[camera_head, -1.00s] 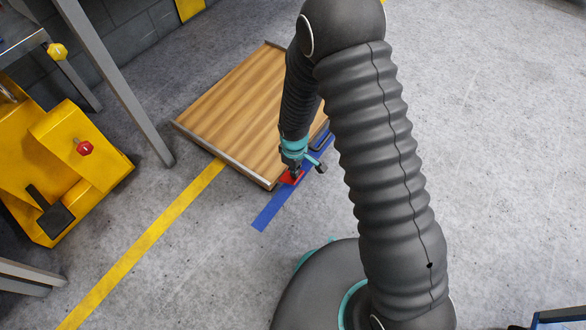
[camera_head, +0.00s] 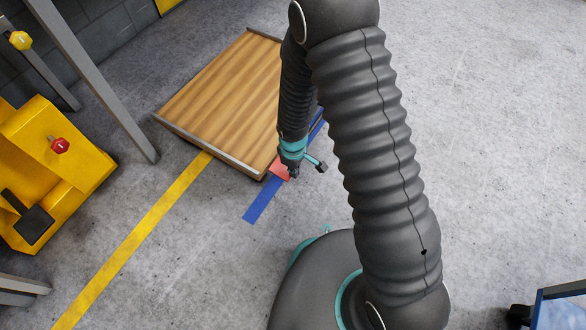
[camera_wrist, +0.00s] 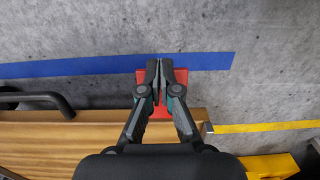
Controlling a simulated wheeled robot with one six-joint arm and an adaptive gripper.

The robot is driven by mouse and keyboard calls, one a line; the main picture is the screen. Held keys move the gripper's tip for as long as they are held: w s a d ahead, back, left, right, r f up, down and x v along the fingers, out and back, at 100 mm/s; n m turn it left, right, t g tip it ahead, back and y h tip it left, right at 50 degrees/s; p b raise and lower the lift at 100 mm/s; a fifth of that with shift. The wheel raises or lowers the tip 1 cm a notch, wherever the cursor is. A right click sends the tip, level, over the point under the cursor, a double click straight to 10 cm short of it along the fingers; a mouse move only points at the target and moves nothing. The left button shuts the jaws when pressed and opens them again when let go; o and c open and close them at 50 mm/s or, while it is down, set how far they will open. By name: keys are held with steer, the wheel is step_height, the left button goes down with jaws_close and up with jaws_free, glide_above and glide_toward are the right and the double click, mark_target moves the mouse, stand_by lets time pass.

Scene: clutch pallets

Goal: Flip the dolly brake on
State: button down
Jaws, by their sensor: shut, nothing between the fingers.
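The dolly (camera_head: 225,100) has a wooden deck with a grey metal edge and sits on the floor left of my arm. A red brake pedal (camera_head: 279,168) sticks out at its near right corner. It also shows in the wrist view (camera_wrist: 181,76), behind and on both sides of the fingers. My gripper (camera_head: 294,174) is shut and empty, just right of the pedal in the head view. In the wrist view my gripper (camera_wrist: 160,62) has its fingertips together over the pedal's outer part. I cannot tell whether they touch it. The fingers hide the pedal's middle.
A blue floor line (camera_head: 258,203) runs along the dolly's right side, and a yellow line (camera_head: 135,240) meets its front edge. A black handle bar (camera_wrist: 40,96) stands beside the deck. Yellow equipment (camera_head: 55,165) is at left.

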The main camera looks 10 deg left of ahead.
steer(key=shift+s+f, duration=0.1)
steer(key=shift+f, duration=0.15)
stand_by(0.4)
steer(key=s+d+r+p, duration=0.3)
steer(key=d+r, duration=0.4)
steer(key=r, duration=0.3)
steer(key=shift+d+r, duration=0.3)
steer(key=shift+r, duration=0.1)
stand_by(0.4)
steer(key=s+d+r+m+t+p, duration=0.1)
steer(key=s+d+r+m+t, duration=0.1)
steer(key=r, duration=1.1)
steer(key=s+d+r+m+t+p, duration=0.1)
steer(key=s+d+r+m, duration=0.4)
steer(key=r, duration=0.8)
steer(key=s+d+r+m+t+p, duration=0.2)
steer(key=d+r+m, duration=0.4)
steer(key=r, duration=0.7)
steer(key=shift+s+d+m+t, duration=0.3)
steer(key=shift+s+d, duration=0.45)
steer(key=shift+d, duration=0.4)
